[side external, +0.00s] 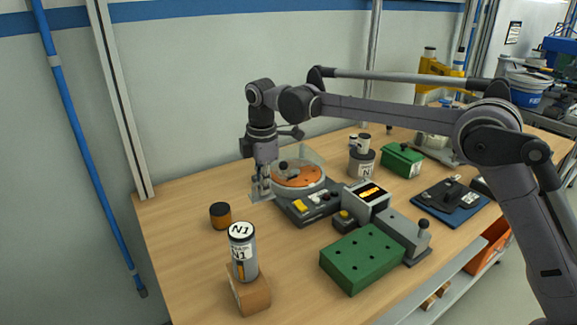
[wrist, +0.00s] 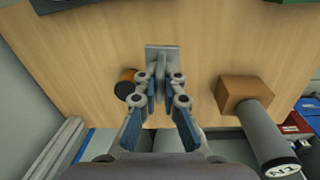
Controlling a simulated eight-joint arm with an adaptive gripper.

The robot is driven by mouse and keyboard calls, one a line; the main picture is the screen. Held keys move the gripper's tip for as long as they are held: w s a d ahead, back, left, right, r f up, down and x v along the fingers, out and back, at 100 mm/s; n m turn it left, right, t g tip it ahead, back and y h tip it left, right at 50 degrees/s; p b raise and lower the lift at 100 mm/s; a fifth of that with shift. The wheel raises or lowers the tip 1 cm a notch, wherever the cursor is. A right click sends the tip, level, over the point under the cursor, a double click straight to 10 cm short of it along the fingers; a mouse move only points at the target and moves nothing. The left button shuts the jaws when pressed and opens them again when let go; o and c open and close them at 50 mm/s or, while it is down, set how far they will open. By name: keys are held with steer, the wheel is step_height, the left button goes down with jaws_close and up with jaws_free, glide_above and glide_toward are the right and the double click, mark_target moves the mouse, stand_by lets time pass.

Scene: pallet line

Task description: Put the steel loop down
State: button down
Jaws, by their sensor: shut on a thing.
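The steel loop is a grey upright piece on a flat square plate. In the side view its plate (side external: 262,197) shows under my gripper (side external: 260,183), left of the round orange-topped machine. In the wrist view the loop's plate (wrist: 162,48) lies beyond the fingertips. My gripper (wrist: 159,88) is shut on the upright part of the loop, with the fingers on either side. The plate is at or very near the wooden table top; I cannot tell whether it touches. The fingers hide part of the loop.
An orange and black jar (side external: 220,215) stands close by on the left. A wooden block (side external: 249,292) bears an N1 cylinder (side external: 242,252) nearer the camera. The machine with the orange disc (side external: 297,175) is close on the right. Bare table lies between the jar and the machine.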

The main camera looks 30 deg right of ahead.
steer(key=s+a+n, duration=0.1)
steer(key=a+n, duration=0.1)
steer(key=a, duration=0.5)
glide_above(201, 262)
step_height(201, 262, down, 7)
steer(key=shift+s+f, duration=0.1)
steer(key=shift+f, duration=2.05)
steer(key=shift+f, duration=0.1)
steer(key=c, duration=1.5)
jaws_free()
